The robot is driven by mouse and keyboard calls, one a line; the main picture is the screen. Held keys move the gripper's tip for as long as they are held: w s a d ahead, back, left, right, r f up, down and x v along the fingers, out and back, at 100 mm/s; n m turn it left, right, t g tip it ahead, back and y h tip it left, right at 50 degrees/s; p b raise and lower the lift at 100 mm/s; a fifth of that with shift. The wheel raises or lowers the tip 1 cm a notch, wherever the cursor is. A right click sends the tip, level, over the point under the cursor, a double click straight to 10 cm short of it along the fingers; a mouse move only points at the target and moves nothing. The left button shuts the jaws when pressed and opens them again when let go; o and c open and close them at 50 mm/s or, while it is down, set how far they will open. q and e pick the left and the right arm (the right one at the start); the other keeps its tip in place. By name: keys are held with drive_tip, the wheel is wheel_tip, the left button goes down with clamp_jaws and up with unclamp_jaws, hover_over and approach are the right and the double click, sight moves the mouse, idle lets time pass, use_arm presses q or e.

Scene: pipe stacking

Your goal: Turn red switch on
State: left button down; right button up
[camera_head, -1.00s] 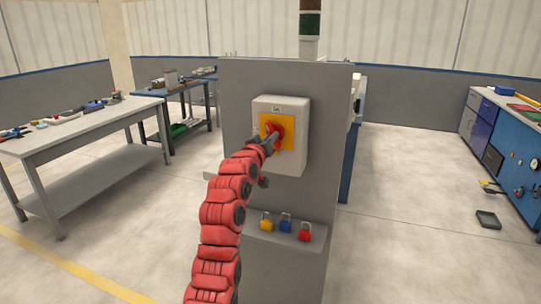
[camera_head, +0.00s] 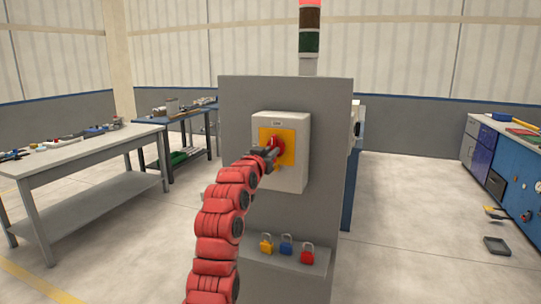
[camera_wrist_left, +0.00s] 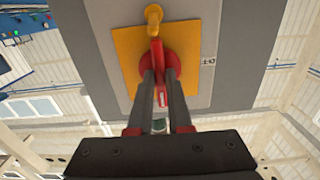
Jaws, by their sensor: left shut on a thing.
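The red rotary switch (camera_head: 276,143) sits on a yellow-orange plate (camera_head: 288,152) on a light grey box (camera_head: 299,177). The box is fixed to the front of a grey panel (camera_head: 330,195). My left gripper (camera_head: 268,155) reaches the switch from the lower left. In the left wrist view, the two fingers of my left gripper (camera_wrist_left: 159,76) are shut on the red switch handle (camera_wrist_left: 157,53), one on each side. A small yellow peg (camera_wrist_left: 153,15) sticks out beside the switch there. The fingers partly hide the handle. My right gripper is not in view.
Yellow (camera_head: 266,247), blue (camera_head: 286,246) and red (camera_head: 307,256) padlocks stand on a grey ledge below the box. A signal tower (camera_head: 310,35) rises above the panel, its top red. A workbench (camera_head: 90,160) stands left; a blue cabinet (camera_head: 515,190) stands right.

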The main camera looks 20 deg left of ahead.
use_arm(q)
drive_tip(key=c, duration=0.8)
unclamp_jaws()
drive_tip(key=shift+c, duration=0.2)
drive_tip(key=s+b, duration=0.1)
drive_tip(key=s, duration=1.6)
drive_tip(key=shift+s+a+b, duration=0.2)
drive_tip(key=shift+a+b, duration=0.1)
